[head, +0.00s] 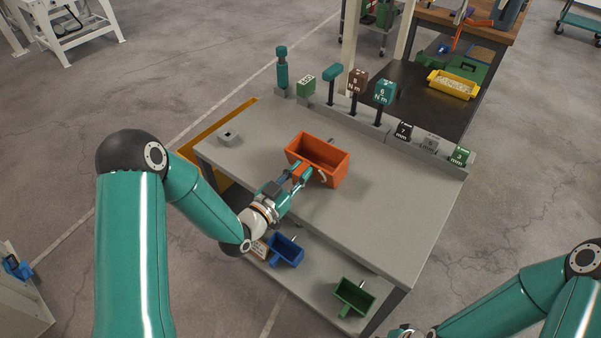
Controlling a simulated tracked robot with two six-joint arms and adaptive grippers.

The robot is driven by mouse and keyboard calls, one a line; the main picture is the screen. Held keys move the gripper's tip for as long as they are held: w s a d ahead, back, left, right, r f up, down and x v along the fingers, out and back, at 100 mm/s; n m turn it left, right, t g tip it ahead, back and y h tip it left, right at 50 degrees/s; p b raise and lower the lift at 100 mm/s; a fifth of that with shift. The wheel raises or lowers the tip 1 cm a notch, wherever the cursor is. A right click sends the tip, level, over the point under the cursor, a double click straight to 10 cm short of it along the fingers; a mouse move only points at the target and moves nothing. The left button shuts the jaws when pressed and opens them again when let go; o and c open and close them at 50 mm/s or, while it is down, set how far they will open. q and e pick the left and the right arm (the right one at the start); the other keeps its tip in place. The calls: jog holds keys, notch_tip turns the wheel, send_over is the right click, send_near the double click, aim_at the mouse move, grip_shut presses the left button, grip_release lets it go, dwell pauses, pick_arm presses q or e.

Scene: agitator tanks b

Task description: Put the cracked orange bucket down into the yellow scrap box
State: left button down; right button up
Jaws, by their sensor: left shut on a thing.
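The orange bucket (328,150) is an open, box-shaped bin over the middle of the grey workbench. A pale curved mark shows on its near side. My left gripper (301,174) is shut on its near left wall. I cannot tell whether the bucket's base touches the bench top. A yellow edge (196,143), perhaps of the yellow scrap box, shows beyond the bench's left side; the bench hides much of it. A smaller yellow tray (440,86) with pale contents stands on a dark surface at the back right. My right arm is at the lower right; its gripper fingers are cut off.
A rack with labelled blocks (383,92) and upright tools runs along the bench's back edge. A small grey block (230,134) sits at the bench's left corner. Blue (286,250) and green (353,297) bins are on the lower shelf. The bench's right part is clear.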

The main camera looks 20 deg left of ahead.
pick_arm(q)
jog(key=c, duration=1)
grip_release()
